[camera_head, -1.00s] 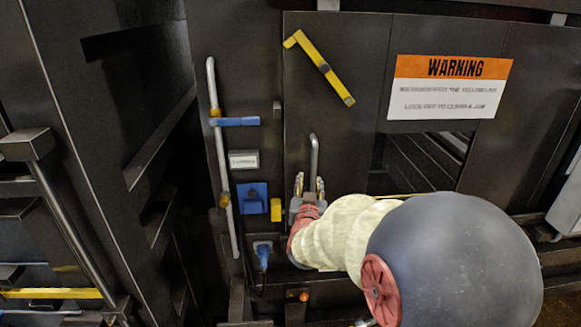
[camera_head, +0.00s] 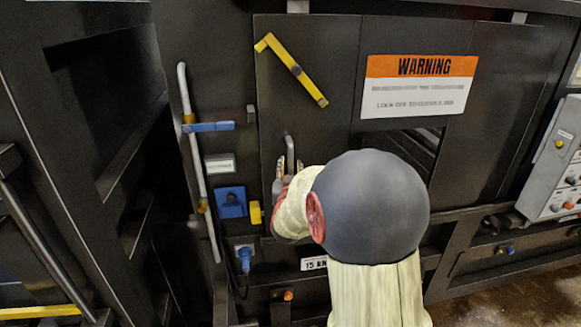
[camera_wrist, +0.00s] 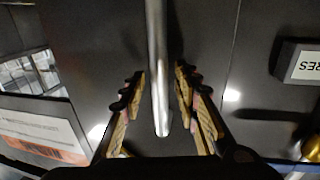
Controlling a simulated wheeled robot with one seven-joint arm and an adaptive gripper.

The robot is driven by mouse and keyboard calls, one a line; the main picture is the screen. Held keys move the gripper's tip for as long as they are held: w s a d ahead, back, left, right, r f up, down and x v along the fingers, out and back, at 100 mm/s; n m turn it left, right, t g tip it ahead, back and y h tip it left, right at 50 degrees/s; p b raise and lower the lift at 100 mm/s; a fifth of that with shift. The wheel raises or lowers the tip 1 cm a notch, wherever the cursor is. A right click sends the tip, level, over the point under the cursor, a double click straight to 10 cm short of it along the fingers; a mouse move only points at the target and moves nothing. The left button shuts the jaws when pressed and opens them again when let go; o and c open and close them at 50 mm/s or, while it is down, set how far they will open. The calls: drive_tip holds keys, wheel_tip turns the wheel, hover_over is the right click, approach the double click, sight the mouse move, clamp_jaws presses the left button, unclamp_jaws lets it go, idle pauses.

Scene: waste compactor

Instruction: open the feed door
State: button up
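The feed door (camera_head: 310,120) is a dark flat panel in the head view, flush with the frame around it. A grey bar handle (camera_head: 290,150) stands on its lower left part. My gripper (camera_head: 280,182) is at the handle's lower end, partly hidden behind my arm. In the wrist view the handle (camera_wrist: 158,60) runs between the two fingers of my gripper (camera_wrist: 160,100). A gap shows on both sides of it, so the fingers are open around it and not touching. A yellow bar (camera_head: 292,70) sits slanted on the upper door.
A white pipe (camera_head: 197,150) with a blue lever (camera_head: 209,127) stands left of the door. A blue box (camera_head: 231,202) and yellow block (camera_head: 255,212) are close to the gripper. A warning sign (camera_head: 418,85) is at right. A control panel (camera_head: 556,165) stands at far right.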

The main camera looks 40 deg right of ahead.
drive_tip(key=c, duration=0.7)
clamp_jaws()
